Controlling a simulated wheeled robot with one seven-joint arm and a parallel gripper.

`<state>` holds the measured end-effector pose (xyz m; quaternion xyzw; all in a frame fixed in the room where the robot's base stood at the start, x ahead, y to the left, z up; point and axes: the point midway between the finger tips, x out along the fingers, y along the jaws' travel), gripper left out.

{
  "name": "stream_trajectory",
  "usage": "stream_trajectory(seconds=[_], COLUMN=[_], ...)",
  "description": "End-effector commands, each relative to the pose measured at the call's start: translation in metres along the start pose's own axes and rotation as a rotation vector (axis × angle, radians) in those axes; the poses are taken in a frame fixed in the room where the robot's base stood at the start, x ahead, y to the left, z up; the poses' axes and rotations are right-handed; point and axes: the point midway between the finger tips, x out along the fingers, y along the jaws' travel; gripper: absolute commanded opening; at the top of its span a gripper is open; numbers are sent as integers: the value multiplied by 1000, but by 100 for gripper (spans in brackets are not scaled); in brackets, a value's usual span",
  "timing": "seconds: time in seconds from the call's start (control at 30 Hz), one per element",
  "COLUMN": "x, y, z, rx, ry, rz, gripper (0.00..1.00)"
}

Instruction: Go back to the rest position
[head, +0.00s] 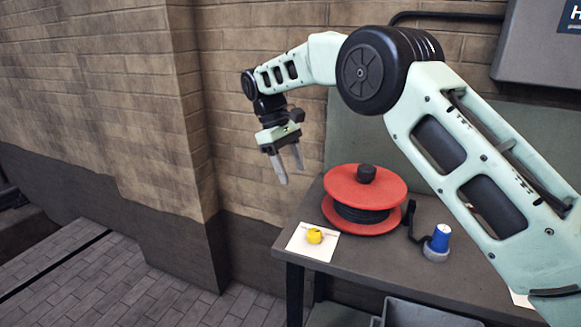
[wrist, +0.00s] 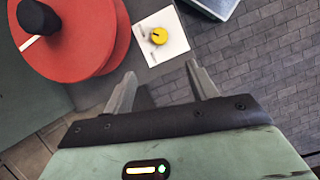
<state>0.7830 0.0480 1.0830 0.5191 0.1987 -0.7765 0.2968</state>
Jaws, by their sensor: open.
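My gripper (head: 290,165) is open and empty in the air, left of and above the table (head: 365,265). In the wrist view its two fingers (wrist: 165,88) stand apart with nothing between them. My arm reaches across the right half of the head view.
A red reel (head: 371,188) with dark windings stands on the table. A yellow knob-like piece (head: 314,236) sits on a white card (head: 302,244) near the table's left edge; the wrist view shows it too (wrist: 158,36).

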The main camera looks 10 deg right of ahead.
Motion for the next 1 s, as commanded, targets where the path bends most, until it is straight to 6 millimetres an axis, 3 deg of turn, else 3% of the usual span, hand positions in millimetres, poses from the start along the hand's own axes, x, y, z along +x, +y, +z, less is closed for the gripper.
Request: stream_trajectory(seconds=[0.23,0.37,0.57,0.73,0.87,1.0], x=[0,-4,-12,-5,11,40], y=[0,-15,-79,-145,-191,-233], z=[0,6,36,78,118,167], rx=[0,-7,-27,-34,-31,-14], ry=[0,27,131,223,282,338], rz=[0,-11,-49,-76,-87,-86], gripper=[57,57,57,57,57,57])
